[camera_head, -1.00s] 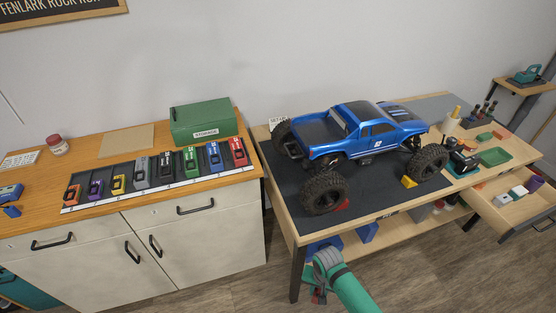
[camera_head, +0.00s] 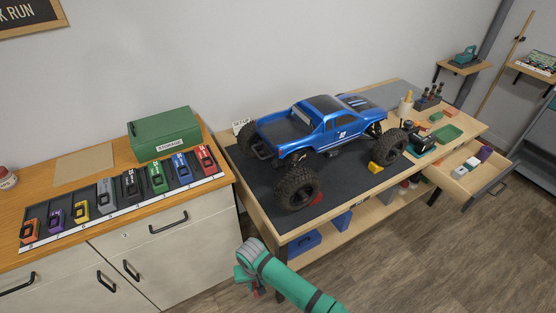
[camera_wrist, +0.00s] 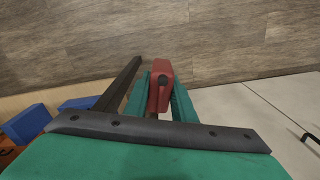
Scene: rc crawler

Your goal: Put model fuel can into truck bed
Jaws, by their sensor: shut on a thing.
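The blue truck (camera_head: 325,124) with big black tyres stands on the dark mat of the right workbench in the head view. A dark recess (camera_head: 281,130) at its left end looks like the truck bed. My gripper (camera_head: 244,284) is low in front of the gap between the two benches, well below and to the left of the truck. In the wrist view, the green fingers of my gripper (camera_wrist: 160,96) are shut on a small red can with a dark round spot (camera_wrist: 162,72), probably the model fuel can. The can hangs above the floor.
The right workbench (camera_head: 262,215) has a lower shelf with blue bins (camera_head: 303,242) and an open drawer (camera_head: 470,180) at right. Floor in front is clear.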

